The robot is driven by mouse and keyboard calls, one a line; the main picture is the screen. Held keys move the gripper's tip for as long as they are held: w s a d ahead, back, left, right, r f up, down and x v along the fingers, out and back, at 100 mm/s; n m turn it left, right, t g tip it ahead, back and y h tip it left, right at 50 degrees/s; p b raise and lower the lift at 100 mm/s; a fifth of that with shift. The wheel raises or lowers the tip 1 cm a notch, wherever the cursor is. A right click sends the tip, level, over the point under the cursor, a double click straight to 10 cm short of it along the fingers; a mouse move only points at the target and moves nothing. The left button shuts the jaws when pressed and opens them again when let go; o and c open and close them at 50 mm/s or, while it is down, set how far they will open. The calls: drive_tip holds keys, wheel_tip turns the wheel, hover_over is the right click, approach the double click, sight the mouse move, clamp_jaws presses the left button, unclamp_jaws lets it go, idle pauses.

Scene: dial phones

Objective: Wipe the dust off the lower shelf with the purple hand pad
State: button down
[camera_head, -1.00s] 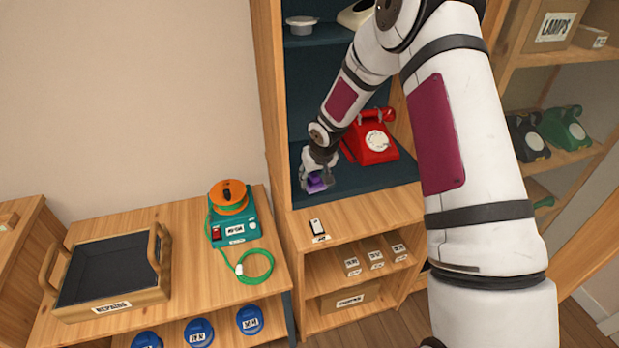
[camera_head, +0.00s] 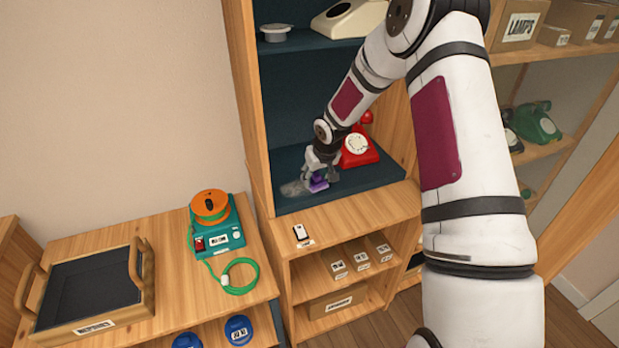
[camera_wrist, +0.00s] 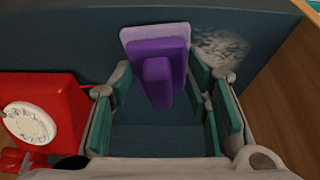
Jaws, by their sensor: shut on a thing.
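The purple hand pad (camera_head: 319,184) is low over the lower shelf (camera_head: 372,189), near its front; I cannot tell whether it touches. My gripper (camera_head: 322,174) is shut on the pad's handle from above. In the wrist view the pad (camera_wrist: 156,50) shows its purple block and pale base between my gripper's fingers (camera_wrist: 160,82). A grey dust patch (camera_head: 293,188) lies on the shelf just left of the pad, near the left wall. The dust also shows in the wrist view (camera_wrist: 220,48), right of the pad.
A red dial phone (camera_head: 357,152) stands on the same shelf, right of my gripper; it is close in the wrist view (camera_wrist: 45,115). The cabinet's left side wall (camera_head: 245,110) bounds the dust side. A cream phone (camera_head: 348,18) and grey dish (camera_head: 275,33) sit on the shelf above.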

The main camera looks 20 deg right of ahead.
drive_tip(key=shift+d+r, duration=0.1)
drive_tip(key=shift+d, duration=0.3)
drive_tip(key=shift+a+r+b, duration=0.15)
drive_tip(key=shift+a+b, duration=0.15)
drive_tip(key=shift+a, duration=2.45)
drive_tip(key=shift+a+r+b, duration=0.15)
drive_tip(key=shift+a+b, duration=0.1)
drive_tip(key=shift+a, duration=2.5)
drive_tip(key=shift+w+r, duration=0.1)
drive_tip(key=shift+w, duration=0.15)
drive_tip(key=shift+d+r, duration=0.2)
drive_tip(key=shift+d, duration=3.5)
drive_tip(key=shift+d, duration=0.1)
drive_tip(key=shift+d+r, duration=0.2)
drive_tip(key=shift+d, duration=1.5)
drive_tip(key=shift+a+r+b, duration=0.15)
drive_tip(key=shift+a+b, duration=0.05)
drive_tip(key=shift+a, duration=2.55)
drive_tip(key=shift+a+r+b, duration=0.15)
drive_tip(key=shift+a, duration=2.6)
